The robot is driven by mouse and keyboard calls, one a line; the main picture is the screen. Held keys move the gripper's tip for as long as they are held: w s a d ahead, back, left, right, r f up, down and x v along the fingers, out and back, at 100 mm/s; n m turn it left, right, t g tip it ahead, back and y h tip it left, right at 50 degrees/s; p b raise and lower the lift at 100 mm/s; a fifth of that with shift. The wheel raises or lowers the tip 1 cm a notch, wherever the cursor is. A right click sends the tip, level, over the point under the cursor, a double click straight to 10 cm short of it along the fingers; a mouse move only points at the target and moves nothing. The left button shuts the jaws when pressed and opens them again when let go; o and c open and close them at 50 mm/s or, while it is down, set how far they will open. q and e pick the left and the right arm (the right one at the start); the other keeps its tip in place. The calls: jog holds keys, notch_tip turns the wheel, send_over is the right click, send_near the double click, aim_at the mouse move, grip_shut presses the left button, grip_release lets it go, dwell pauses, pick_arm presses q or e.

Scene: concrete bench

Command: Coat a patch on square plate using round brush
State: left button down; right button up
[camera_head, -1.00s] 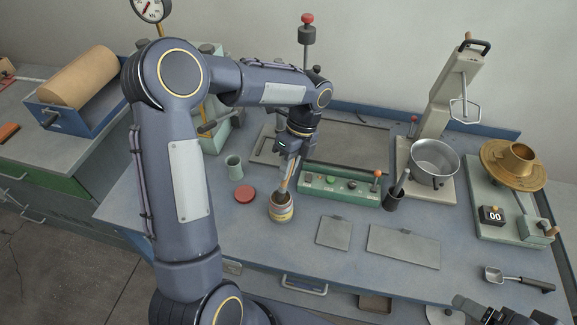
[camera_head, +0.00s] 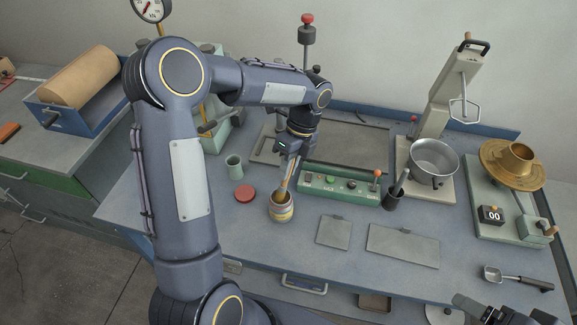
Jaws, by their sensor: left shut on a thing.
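My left gripper (camera_head: 291,156) is shut on the round brush (camera_head: 285,180) and points down over the bench. The brush is slightly tilted, and its lower end is hidden in the mouth of a striped jar (camera_head: 281,213). The square plate (camera_head: 334,232) lies flat on the bench, to the right of the jar and nearer the front. No coated patch can be made out on it. Part of my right gripper (camera_head: 468,304) shows at the bottom right edge. Its fingers are not clear enough to judge.
A rectangular plate (camera_head: 404,245) lies right of the square one. A dark cup (camera_head: 393,199) with a tool and a green control box (camera_head: 340,185) stand behind. A red disc (camera_head: 245,194) and green cup (camera_head: 233,166) are left of the jar. A scoop (camera_head: 517,279) lies at right.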

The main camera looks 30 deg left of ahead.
dwell(0.4)
pick_arm(q)
notch_tip(320, 180, up, 7)
jog(key=p, duration=0.6)
jog(key=shift+s+f, duration=0.1)
dwell(0.7)
